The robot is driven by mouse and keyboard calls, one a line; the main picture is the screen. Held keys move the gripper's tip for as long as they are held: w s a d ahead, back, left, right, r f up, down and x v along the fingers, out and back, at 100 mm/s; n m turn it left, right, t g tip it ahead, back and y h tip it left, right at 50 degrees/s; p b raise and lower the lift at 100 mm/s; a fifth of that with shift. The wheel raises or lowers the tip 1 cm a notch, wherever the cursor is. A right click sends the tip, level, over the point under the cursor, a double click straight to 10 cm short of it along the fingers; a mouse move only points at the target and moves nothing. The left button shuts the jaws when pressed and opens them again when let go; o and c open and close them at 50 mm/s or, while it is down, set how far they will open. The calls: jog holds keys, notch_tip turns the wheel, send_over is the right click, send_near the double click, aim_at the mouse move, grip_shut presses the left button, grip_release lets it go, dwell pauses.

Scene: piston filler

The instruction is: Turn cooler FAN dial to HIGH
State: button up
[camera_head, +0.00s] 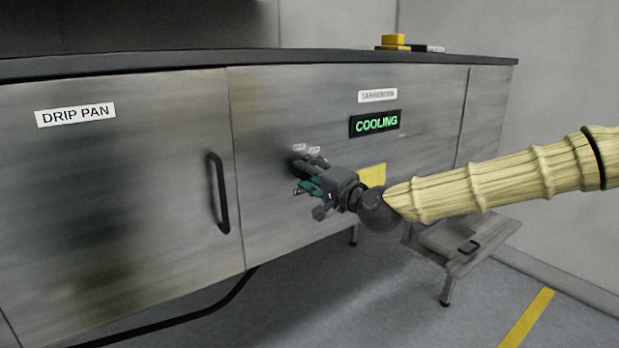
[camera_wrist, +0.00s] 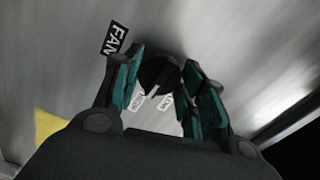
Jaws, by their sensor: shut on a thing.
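The FAN dial (camera_wrist: 158,76) is a dark round knob on the metal panel, with a pale pointer mark on it. In the wrist view my gripper (camera_wrist: 160,88) has its teal-padded fingers on both sides of the dial, shut on it. A black FAN label (camera_wrist: 114,38) sits beside the dial at upper left, and small white labels (camera_wrist: 136,102) lie near its lower edge, too small to read surely. In the head view my gripper (camera_head: 306,178) is at the panel and hides most of the dial. The dial's exact setting cannot be told.
A lit green COOLING display (camera_head: 375,123) is on the panel at upper right of my gripper. A yellow label (camera_head: 372,175) is behind my wrist. A door marked DRIP PAN (camera_head: 76,114) has a black handle (camera_head: 218,193) to the left. A low metal step (camera_head: 462,243) stands at lower right.

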jog(key=shift+w+d, duration=0.1)
dwell(0.3)
jog(key=o, duration=1)
jog(key=shift+o, duration=0.2)
jog(key=v, duration=1.2)
